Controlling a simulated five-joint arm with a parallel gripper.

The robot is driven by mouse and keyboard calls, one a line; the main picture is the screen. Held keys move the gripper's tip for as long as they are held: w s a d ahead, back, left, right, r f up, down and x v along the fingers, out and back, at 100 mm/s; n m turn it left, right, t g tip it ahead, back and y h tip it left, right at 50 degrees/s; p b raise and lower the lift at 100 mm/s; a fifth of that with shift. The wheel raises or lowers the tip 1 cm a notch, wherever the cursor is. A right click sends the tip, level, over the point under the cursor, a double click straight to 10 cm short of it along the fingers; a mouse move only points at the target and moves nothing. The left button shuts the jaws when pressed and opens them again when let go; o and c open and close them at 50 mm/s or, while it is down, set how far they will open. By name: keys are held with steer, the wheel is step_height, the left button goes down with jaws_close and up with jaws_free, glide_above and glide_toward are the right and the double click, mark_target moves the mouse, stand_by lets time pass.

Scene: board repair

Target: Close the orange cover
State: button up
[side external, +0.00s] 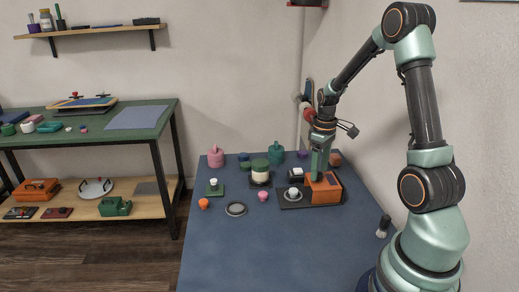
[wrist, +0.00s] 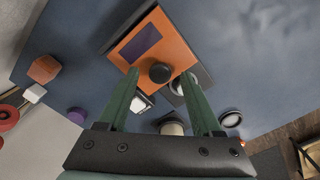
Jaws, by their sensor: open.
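The orange cover (side external: 325,193) sits at the right end of a dark base (side external: 290,204) on the blue table. In the wrist view the orange cover (wrist: 172,45) shows a dark purple window and a round black knob (wrist: 160,73) near its edge. My gripper (side external: 319,174) points down over the cover. In the wrist view my gripper (wrist: 162,76) is open, with one green finger on each side of the knob. I cannot tell whether the fingers touch it. A grey round part (side external: 294,192) stands on the base, left of the cover. How far the cover stands open is unclear.
A brush (side external: 383,226) lies at the right edge. The table front is clear.

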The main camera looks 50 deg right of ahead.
steer(key=shift+f, duration=0.35)
jaws_close()
steer(key=shift+r, duration=0.1)
stand_by(1.1)
